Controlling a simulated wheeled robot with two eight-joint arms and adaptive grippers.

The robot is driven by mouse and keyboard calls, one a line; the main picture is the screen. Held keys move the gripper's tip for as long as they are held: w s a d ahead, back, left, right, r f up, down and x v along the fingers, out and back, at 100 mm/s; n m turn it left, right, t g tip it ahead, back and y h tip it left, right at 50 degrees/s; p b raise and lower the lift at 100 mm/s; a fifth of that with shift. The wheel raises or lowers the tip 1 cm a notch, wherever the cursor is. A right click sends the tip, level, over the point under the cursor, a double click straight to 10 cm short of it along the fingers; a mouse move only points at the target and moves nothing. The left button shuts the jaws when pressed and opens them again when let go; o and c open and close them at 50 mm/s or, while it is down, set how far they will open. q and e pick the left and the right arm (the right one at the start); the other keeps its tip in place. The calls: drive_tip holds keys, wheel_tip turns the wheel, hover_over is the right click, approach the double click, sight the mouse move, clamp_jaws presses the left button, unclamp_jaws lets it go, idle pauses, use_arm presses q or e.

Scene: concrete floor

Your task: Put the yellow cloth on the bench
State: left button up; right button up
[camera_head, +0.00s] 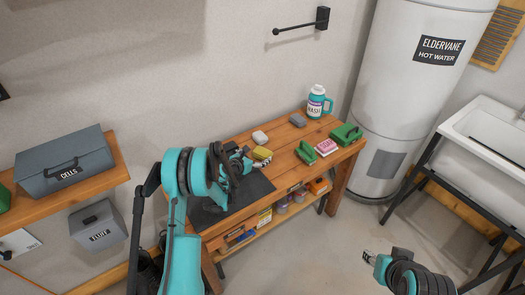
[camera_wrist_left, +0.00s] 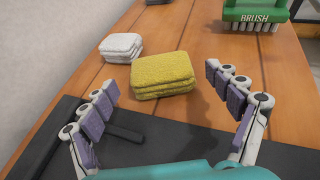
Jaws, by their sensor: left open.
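The yellow cloth (camera_head: 262,153) is folded into a thick pad and lies on the wooden bench (camera_head: 285,150), just past the black mat. In the left wrist view the cloth (camera_wrist_left: 163,75) rests flat on the boards. My left gripper (camera_head: 244,161) is open above the mat. Its spread fingers (camera_wrist_left: 162,88) point at the cloth, one to each side, with clear gaps between them and it. My right gripper (camera_head: 370,257) is low at the right, away from the bench; its fingers are too small to read.
A white folded cloth (camera_wrist_left: 121,46) lies close left of the yellow one. A grey block (camera_head: 297,120), wash jug (camera_head: 316,104), pink item (camera_head: 326,147) and green brushes (camera_head: 346,134) stand further right. A black mat (camera_head: 252,190) covers the bench's left end. A water heater (camera_head: 405,90) stands behind.

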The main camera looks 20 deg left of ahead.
use_arm(q)
drive_tip(key=p+v, duration=0.1)
drive_tip(key=v, duration=0.5)
drive_tip(key=shift+w, duration=0.1)
wheel_tip(320, 180, up, 22)
drive_tip(key=n+t+y, duration=0.3)
drive_tip(key=n+t, duration=0.1)
drive_tip(key=n, duration=0.6)
drive_tip(key=s+a+r+n+y, duration=0.2)
drive_tip(key=s+r+n+y, duration=0.3)
drive_tip(key=s+r+n, duration=0.5)
drive_tip(key=s+d+f+n+g+h, duration=0.1)
drive_tip(key=s+d+f+n+g, duration=0.2)
drive_tip(key=s, duration=0.5)
drive_tip(key=s+d+f+n+g+h, duration=0.2)
drive_tip(key=s+d+f+n, duration=0.3)
drive_tip(key=s+n, duration=0.4)
drive_tip(key=s+d+f+n+g+h, duration=0.1)
drive_tip(key=s+d+f+n+g, duration=0.4)
drive_tip(key=s, duration=0.4)
drive_tip(key=shift+s+f+n, duration=0.15)
drive_tip(key=shift+f+n, duration=0.7)
drive_tip(key=shift+n, duration=0.15)
drive_tip(key=shift+d, duration=0.15)
